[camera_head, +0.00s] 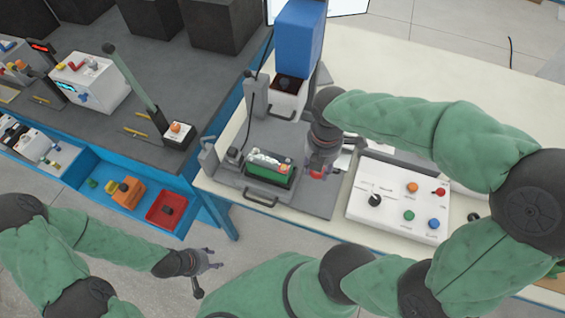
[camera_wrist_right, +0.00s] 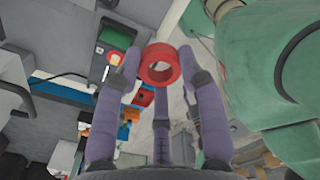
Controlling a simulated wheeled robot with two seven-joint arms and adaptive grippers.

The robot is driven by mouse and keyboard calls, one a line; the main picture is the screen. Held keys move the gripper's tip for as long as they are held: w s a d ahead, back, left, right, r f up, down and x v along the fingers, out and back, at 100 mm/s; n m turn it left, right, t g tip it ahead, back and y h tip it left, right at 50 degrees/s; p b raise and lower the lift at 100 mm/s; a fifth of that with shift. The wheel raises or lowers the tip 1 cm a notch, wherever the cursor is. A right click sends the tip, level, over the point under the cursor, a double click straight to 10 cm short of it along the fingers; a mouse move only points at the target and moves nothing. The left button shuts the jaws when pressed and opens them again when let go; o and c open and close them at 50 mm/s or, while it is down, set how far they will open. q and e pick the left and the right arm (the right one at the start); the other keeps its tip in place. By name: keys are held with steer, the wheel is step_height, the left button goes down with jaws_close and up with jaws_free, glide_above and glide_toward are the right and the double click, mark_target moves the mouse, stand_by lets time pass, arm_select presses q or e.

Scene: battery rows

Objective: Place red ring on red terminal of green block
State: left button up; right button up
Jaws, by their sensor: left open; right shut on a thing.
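The green block (camera_head: 268,178) sits in a grey fixture on the light table, with a small orange-red terminal (camera_head: 284,168) at the right end of its top. The block also shows in the right wrist view (camera_wrist_right: 116,38), with a red and yellow part beside it. My right gripper (camera_head: 317,168) is just right of the block and shut on the red ring (camera_wrist_right: 160,50). The ring is held between the fingertips in the right wrist view, its hole visible. In the head view only a little red shows below the fingers. My left gripper (camera_head: 207,272) is open and empty over the floor, left of the table.
A white control box (camera_head: 398,205) with coloured buttons lies right of the fixture. A blue and white device (camera_head: 297,40) stands behind it. A dark bench (camera_head: 150,60) with instruments and a blue shelf with orange and red bins (camera_head: 158,218) are at left.

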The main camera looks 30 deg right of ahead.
steer(key=w+a+f+b, duration=0.1)
steer(key=w+a+f, duration=0.1)
steer(key=w+f, duration=0.35)
steer(key=b, duration=0.1)
glide_above(284, 166)
steer(key=f, duration=0.2)
steer(key=shift+s+f, duration=0.4)
steer(key=shift+w+f+b, duration=0.3)
steer(key=shift+f+b, duration=0.05)
steer(key=shift+f, duration=0.1)
steer(key=shift+f+b, duration=0.35)
steer(key=shift+f, duration=1.15)
steer(key=shift+a, duration=0.1)
steer(key=shift+f, duration=0.15)
steer(key=o, duration=0.4)
steer(key=shift+w, duration=0.1)
steer(key=o, duration=0.4)
steer(key=shift+c, duration=0.2)
